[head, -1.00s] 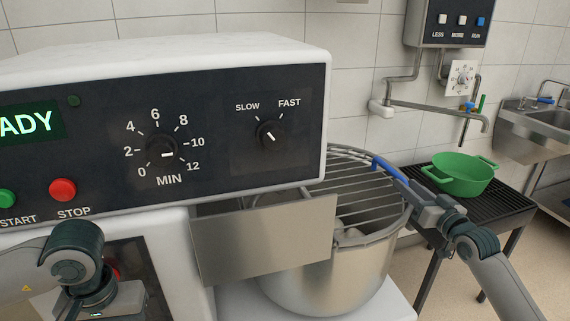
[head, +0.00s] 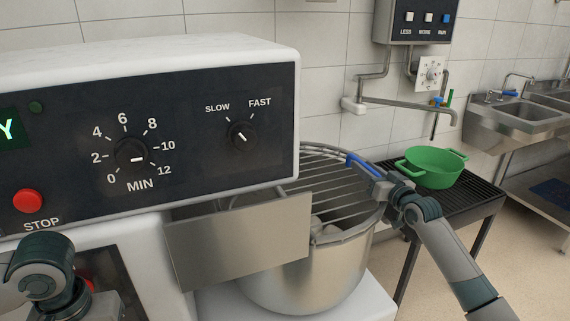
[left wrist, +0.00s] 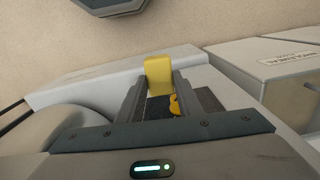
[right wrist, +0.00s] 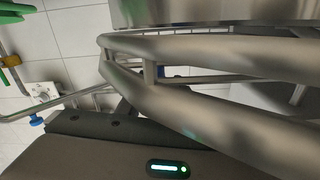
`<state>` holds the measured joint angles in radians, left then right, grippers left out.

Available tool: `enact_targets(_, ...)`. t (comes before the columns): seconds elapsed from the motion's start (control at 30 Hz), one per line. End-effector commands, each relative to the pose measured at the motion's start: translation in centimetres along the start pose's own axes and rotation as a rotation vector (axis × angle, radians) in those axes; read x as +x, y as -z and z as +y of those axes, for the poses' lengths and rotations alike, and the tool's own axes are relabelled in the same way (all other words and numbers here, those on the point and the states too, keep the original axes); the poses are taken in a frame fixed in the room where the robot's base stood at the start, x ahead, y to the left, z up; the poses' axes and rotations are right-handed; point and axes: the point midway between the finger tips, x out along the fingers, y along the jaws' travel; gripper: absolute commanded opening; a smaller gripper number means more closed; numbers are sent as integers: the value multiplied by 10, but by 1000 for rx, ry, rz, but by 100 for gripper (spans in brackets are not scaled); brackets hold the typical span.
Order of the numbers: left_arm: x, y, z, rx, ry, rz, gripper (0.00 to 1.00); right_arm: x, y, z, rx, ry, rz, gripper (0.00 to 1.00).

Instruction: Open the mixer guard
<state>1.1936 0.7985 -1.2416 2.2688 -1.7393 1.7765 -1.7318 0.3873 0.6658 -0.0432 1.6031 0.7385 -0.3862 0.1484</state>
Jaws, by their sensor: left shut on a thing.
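The mixer guard (head: 325,177), a grille of metal bars, lies over the steel mixer bowl (head: 310,283). Its blue handle (head: 361,164) is at the right rim. My right gripper (head: 377,178) is at this handle; its fingers are too small and hidden to tell how they are set. In the right wrist view the guard's bars (right wrist: 210,47) pass close in front, and the fingers do not show clearly. In the left wrist view my left gripper (left wrist: 159,86) is shut on a yellow thing (left wrist: 158,70).
The mixer's control panel (head: 185,135) fills the left, with a steel plate (head: 240,240) below it. A green pot (head: 434,168) stands on a black grated stand (head: 478,195) at right. A steel sink (head: 515,115) is behind. Open floor shows at lower right.

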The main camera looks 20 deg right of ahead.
Motion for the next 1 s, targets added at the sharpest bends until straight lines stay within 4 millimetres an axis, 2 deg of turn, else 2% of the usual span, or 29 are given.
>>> enact_targets(0.07, 0, 0, 0, 0, 0, 0, 9, 0, 0, 0, 0, 0, 0, 33)
enact_targets(0.2, 0, 0, 0, 0, 0, 0, 9, 0, 0, 0, 0, 0, 0, 2)
enact_targets(0.23, 0, 0, 0, 0, 0, 0, 9, 0, 0, 0, 0, 0, 0, 0)
enact_targets(0.67, -9, 0, 0, 0, 0, 0, 9, 0, 9, -4, -27, 1, 0, 0)
enact_targets(0.87, -26, 0, 0, 0, 0, 0, 9, 0, 29, -10, -82, 1, 3, 0)
enact_targets(1.0, -45, 0, 0, 0, 0, 1, 9, 0, 50, -20, -156, 2, 4, 0)
